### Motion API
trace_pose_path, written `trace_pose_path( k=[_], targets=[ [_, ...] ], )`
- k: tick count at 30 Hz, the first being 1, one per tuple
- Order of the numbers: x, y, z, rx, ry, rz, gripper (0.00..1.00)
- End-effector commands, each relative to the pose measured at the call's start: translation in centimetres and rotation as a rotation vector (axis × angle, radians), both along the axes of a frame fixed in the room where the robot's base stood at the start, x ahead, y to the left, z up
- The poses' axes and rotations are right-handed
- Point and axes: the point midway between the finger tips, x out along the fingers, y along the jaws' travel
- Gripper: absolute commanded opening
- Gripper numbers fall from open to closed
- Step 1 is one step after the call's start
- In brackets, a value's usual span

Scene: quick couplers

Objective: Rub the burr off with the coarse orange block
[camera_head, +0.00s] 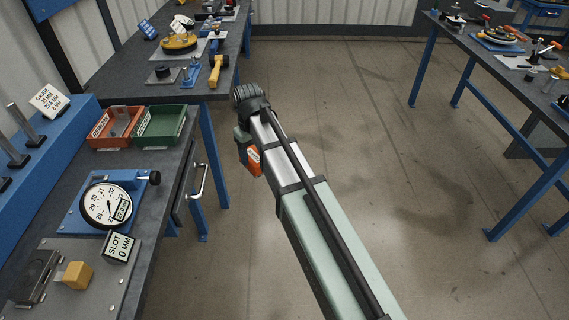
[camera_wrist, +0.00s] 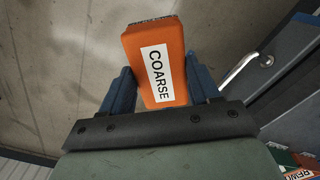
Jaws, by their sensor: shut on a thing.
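The coarse orange block (camera_wrist: 174,50) carries a white label reading COARSE. My gripper (camera_wrist: 161,88) is shut on it, with one blue finger on each side. In the head view the orange block (camera_head: 254,161) hangs at my gripper (camera_head: 247,150), over the open floor to the right of the left bench. The block touches nothing else that I can see. I cannot make out the burr in either view.
The left bench (camera_head: 165,190) holds a dial gauge (camera_head: 107,205), a SLOT 0 MM sign (camera_head: 120,247), a yellow block (camera_head: 77,275), an orange-red tray (camera_head: 117,142) and a green tray (camera_head: 145,142). A drawer handle (camera_head: 198,182) sticks out at its front.

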Motion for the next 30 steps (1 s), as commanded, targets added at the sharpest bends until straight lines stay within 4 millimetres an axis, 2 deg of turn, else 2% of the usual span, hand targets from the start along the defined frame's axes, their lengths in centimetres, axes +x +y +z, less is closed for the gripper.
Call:
trace_pose_path(
  k=[1,8,14,23,30],
  targets=[
    [0.4,2.1,0.8,0.001,-0.002,0.042,0.3],
    [0.1,10.3,4.1,0.0,-0.002,0.224,0.3],
    [-1.2,17.5,7.1,0.0,-0.002,0.382,0.3],
    [-4.9,27.9,11.7,0.001,-0.001,0.611,0.3],
    [-9.8,35.5,14.8,0.001,-0.001,0.769,0.3]
  ],
)
